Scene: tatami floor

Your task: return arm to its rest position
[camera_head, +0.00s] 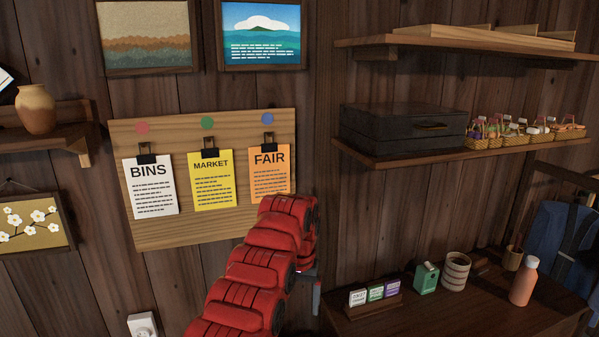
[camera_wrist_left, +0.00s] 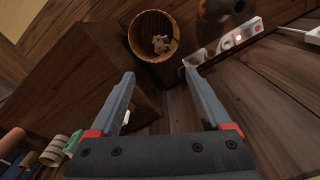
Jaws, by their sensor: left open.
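My left arm shows red (camera_head: 262,270) in the head view, rising from the bottom centre in front of the wall below the note board. Its gripper is mostly hidden behind the arm, with only a grey part showing at its right side. In the left wrist view my left gripper (camera_wrist_left: 160,74) has its two grey fingers wide apart, with nothing between them. My right gripper is in neither view.
A wooden board (camera_head: 225,225) with three clipped notes hangs behind the arm. A desk (camera_head: 400,315) at the right holds cards, a cup and a bottle (camera_head: 524,281). A round bin (camera_wrist_left: 132,40) and power strip (camera_wrist_left: 241,34) lie beyond the fingers.

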